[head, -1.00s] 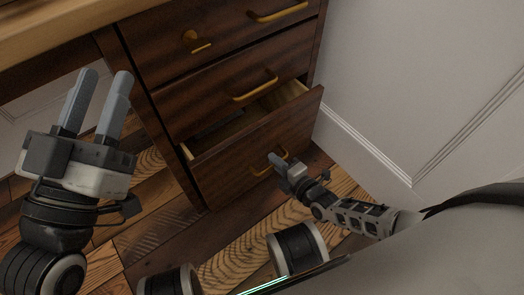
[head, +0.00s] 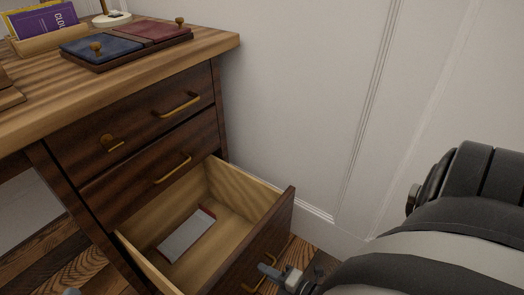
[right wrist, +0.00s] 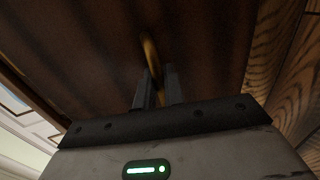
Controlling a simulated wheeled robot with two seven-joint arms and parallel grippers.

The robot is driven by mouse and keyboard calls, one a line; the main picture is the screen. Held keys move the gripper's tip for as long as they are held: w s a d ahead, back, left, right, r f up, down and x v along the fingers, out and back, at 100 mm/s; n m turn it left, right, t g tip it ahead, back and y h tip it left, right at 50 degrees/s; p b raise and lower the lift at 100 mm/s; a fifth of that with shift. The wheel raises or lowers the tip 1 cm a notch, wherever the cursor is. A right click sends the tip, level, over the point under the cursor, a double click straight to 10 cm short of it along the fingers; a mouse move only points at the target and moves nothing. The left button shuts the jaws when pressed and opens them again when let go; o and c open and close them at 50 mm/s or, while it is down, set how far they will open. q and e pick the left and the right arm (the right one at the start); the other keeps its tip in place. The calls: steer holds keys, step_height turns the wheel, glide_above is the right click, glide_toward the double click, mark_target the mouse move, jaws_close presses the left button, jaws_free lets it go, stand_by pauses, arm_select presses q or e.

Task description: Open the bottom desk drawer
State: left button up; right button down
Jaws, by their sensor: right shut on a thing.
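The bottom desk drawer (head: 245,265) is pulled well out of the dark wood desk, with its pale inside showing. Its brass handle (head: 257,284) is on the front, partly hidden by my right gripper (head: 268,272). In the right wrist view, the two fingers of my right gripper (right wrist: 158,88) are closed around the brass handle (right wrist: 151,55), in front of the dark drawer front (right wrist: 95,60). Only a small grey tip, likely of my left gripper (head: 72,291), shows at the bottom left edge of the head view; its jaws are hidden.
A flat grey-white item with a red edge (head: 187,234) lies in the drawer. Two shut drawers (head: 135,118) are above. The desk top holds a blue pad (head: 88,46), a red pad (head: 150,32) and a purple book (head: 48,22). A white wall (head: 300,90) stands close on the right.

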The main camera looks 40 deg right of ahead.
arm_select(q)
steer(key=shift+s, duration=0.15)
arm_select(e)
steer(key=shift+s+d, duration=0.1)
steer(key=shift+s, duration=0.25)
steer(key=c, duration=1.6)
jaws_free()
steer(key=shift+c, duration=0.2)
